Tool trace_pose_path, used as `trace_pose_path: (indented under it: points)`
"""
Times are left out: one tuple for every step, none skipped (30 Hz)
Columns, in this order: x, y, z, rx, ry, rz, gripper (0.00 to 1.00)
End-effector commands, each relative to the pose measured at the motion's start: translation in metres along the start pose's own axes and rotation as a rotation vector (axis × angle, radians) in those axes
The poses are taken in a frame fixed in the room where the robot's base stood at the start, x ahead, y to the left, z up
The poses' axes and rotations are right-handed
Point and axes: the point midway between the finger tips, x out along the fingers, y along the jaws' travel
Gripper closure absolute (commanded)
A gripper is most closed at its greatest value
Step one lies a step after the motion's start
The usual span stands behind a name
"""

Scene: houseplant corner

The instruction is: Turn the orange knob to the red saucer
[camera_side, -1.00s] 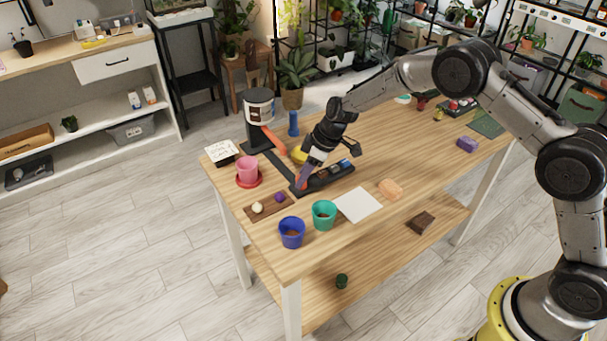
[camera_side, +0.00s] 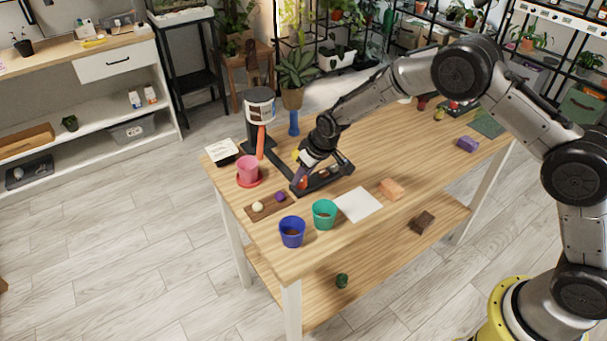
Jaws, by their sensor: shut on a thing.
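My gripper (camera_side: 302,178) points down at the near-left end of the black control bar (camera_side: 325,182) and is shut on the orange knob (camera_side: 304,183), which its fingers mostly hide. The red saucer (camera_side: 260,182) lies at the left of the table with a pink pot (camera_side: 248,168) on it. Behind it, a brown-and-white canister (camera_side: 259,107) stands on a black stand. Its orange chute (camera_side: 261,142) slopes down toward the pink pot, its lower end just behind and right of the pot.
A yellow thing (camera_side: 296,154) shows partly behind my gripper. A blue pot (camera_side: 292,232), a green pot (camera_side: 324,214) and a brown tray (camera_side: 263,209) with two small balls stand in front. A white sheet (camera_side: 358,205) and orange block (camera_side: 391,188) lie right.

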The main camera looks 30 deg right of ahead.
Motion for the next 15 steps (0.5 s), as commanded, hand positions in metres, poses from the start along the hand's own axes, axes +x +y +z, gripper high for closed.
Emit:
trace_pose_path:
  points:
    - [-0.0003, -0.001, 0.0003, 0.027, -0.002, 0.013, 1.0]
    - [-0.0003, -0.0012, 0.0003, 0.046, -0.002, 0.02, 1.0]
    - [-0.0003, -0.0012, 0.0003, 0.07, -0.002, 0.03, 1.0]
    - [-0.0003, -0.0012, 0.0002, 0.088, -0.002, 0.037, 1.0]
    - [-0.0003, -0.0011, 0.0002, 0.104, -0.002, 0.045, 1.0]
    - [-0.0003, -0.0012, 0.0001, 0.126, -0.001, 0.053, 1.0]
    - [-0.0003, -0.0013, 0.0, 0.141, -0.001, 0.06, 1.0]
    - [-0.0003, -0.0015, -0.0001, 0.156, -0.001, 0.065, 1.0]
    - [-0.0003, -0.0016, -0.0002, 0.174, -0.001, 0.073, 1.0]
    - [-0.0003, -0.0018, -0.0002, 0.187, -0.001, 0.078, 1.0]
    - [-0.0003, -0.0018, -0.0001, 0.198, -0.002, 0.083, 1.0]
    - [-0.0003, -0.0018, 0.0, 0.214, -0.002, 0.089, 1.0]
    - [-0.0002, -0.0018, 0.0001, 0.224, -0.002, 0.093, 1.0]
    - [-0.0002, -0.0018, 0.0001, 0.235, -0.002, 0.097, 1.0]
    - [-0.0001, -0.0018, 0.0002, 0.246, -0.002, 0.101, 1.0]
